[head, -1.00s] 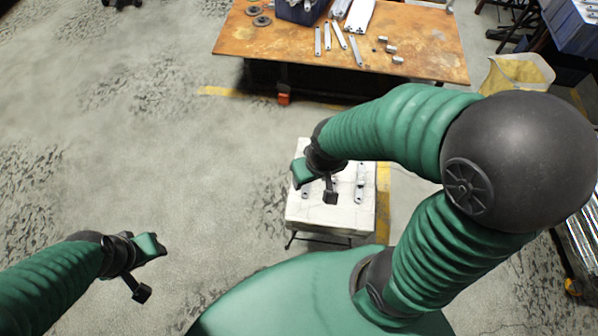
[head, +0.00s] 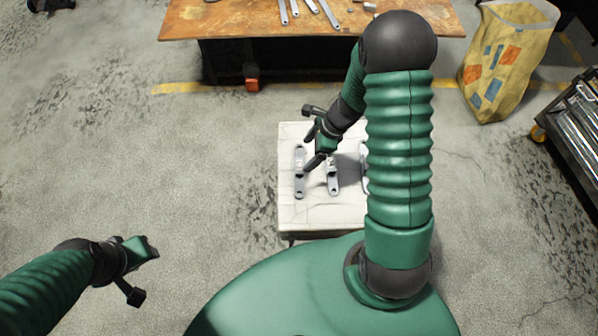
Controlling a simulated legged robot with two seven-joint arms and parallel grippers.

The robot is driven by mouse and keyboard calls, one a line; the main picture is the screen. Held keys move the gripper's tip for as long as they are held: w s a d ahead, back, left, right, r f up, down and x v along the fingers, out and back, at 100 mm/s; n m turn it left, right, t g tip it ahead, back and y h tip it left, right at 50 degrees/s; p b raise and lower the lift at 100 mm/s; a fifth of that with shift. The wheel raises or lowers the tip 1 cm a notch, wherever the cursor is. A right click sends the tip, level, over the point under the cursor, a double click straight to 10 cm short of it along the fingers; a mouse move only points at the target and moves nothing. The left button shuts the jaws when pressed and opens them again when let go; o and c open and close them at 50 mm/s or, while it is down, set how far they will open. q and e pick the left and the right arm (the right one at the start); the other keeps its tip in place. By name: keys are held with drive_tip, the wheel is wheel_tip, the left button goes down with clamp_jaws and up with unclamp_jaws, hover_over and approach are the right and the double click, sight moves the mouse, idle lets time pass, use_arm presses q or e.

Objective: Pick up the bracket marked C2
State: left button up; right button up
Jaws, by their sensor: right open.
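Three grey metal brackets lie on a small white-topped stand (head: 318,214): a left bracket (head: 299,186), a middle bracket (head: 333,180) and a right bracket (head: 363,160). My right arm partly covers the right one. No marking can be read on any, so I cannot tell which is C2. My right gripper (head: 311,149) is open and empty, with its dark fingers over the upper part of the left bracket; contact cannot be told. My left gripper (head: 150,248) is over bare floor at lower left, away from the stand, and its jaw gap does not show.
A rusty-brown workbench (head: 230,22) with metal strips (head: 310,10) stands behind the stand. A yellow patterned bag (head: 505,65) and a dark rack of metal bars (head: 570,130) are at right. The floor left of the stand is clear.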

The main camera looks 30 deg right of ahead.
sight(300, 165)
drive_tip(key=shift+x, duration=1.2)
drive_tip(key=b+x, duration=0.2)
drive_tip(key=x, duration=0.1)
drive_tip(key=b+x, duration=0.1)
drive_tip(key=x, duration=0.1)
drive_tip(key=shift+s+f, duration=0.1)
drive_tip(key=shift+s, duration=0.2)
drive_tip(key=shift+w+f, duration=0.1)
drive_tip(key=shift+f, duration=0.05)
drive_tip(key=shift+d, duration=0.1)
drive_tip(key=shift+c, duration=0.3)
drive_tip(key=shift+c, duration=1.1)
clamp_jaws()
